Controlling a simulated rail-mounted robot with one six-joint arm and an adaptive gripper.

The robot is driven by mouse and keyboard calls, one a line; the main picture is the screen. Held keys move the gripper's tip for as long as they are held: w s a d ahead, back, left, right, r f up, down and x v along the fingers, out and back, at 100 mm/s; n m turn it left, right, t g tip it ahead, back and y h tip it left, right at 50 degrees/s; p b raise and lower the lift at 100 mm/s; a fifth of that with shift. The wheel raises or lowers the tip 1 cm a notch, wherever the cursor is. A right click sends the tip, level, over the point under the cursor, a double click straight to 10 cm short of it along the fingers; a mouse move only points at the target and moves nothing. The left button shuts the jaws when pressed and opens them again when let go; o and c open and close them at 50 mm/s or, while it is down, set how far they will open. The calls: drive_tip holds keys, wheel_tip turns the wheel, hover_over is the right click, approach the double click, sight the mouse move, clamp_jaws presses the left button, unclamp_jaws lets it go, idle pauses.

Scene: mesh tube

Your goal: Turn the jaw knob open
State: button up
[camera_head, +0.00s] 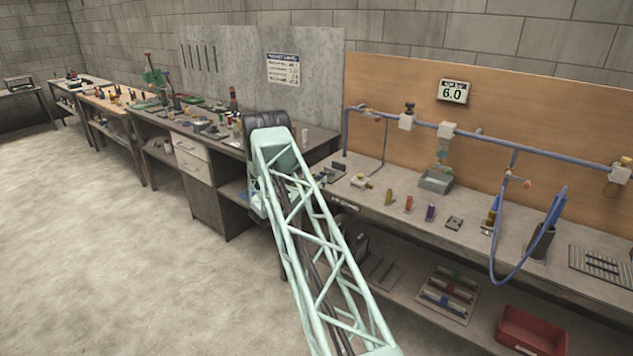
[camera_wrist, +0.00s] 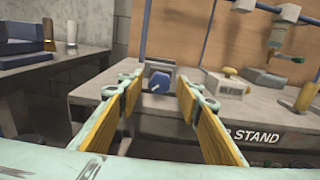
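A blue knob (camera_wrist: 160,82) with a small lever-like handle sits on the front of a grey block (camera_wrist: 172,70) at the bench edge in the wrist view. I take it for the jaw knob. My gripper (camera_wrist: 158,90) is open, with its two yellow-padded fingers spread on the left and right. The knob shows between the fingertips and looks to be beyond them; no contact is visible. Nothing is held. In the head view my arm hides the gripper and the knob.
A yellow-and-white fitting (camera_wrist: 230,84) stands right of the block. The bench (camera_head: 470,235) carries several small coloured parts and a grey tray (camera_head: 435,181). Blue pipework (camera_head: 520,150) runs along the back board. A red bin (camera_head: 531,332) sits on the lower shelf. The floor at left is clear.

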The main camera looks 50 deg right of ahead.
drive_tip(key=c, duration=0.8)
drive_tip(key=shift+c, duration=0.2)
drive_tip(key=shift+n+b, duration=0.5)
drive_tip(key=shift+n, duration=1.8)
drive_tip(key=o, duration=0.8)
drive_tip(key=shift+o, duration=0.2)
